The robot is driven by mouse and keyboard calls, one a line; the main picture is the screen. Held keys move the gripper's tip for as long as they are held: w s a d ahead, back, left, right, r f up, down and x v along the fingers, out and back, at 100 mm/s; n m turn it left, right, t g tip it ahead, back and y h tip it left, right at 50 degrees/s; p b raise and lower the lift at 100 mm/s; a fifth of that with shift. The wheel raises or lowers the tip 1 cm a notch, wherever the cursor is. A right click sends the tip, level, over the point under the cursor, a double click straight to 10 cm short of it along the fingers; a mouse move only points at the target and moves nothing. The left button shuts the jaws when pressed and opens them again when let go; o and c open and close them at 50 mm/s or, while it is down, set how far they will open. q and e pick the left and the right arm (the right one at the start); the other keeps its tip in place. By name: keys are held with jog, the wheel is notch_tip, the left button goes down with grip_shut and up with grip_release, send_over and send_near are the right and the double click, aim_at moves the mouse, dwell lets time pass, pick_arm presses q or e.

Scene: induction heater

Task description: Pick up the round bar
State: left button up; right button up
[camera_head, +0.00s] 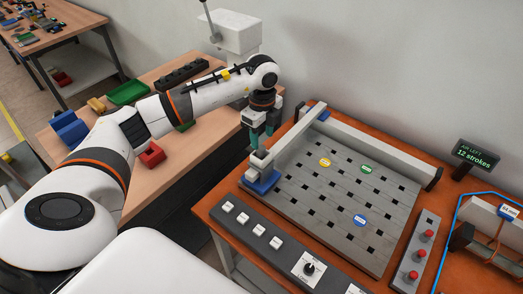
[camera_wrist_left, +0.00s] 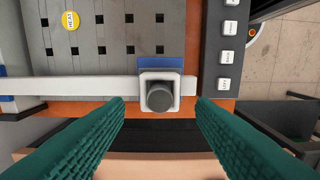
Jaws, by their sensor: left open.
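Contact cannot be told. My right gripper is not in view.
A long pale rail (camera_head: 375,150) runs along the slotted plate (camera_head: 335,205), which carries coloured round tags. A row of white switches (camera_head: 243,218) lies in front. A wooden bench (camera_head: 110,165) at left holds a green tray (camera_head: 127,92) and red and blue bins.

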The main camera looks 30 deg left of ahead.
aim_at(261, 147)
pick_arm(q)
jog(key=f+p, duration=0.1)
jog(key=f, duration=0.2)
jog(key=shift+a+f+p, duration=0.2)
jog(key=shift+f+p, duration=0.05)
jog(key=shift+p, duration=0.1)
jog(key=shift+f, duration=0.4)
jog(key=shift+c, duration=0.3)
grip_shut()
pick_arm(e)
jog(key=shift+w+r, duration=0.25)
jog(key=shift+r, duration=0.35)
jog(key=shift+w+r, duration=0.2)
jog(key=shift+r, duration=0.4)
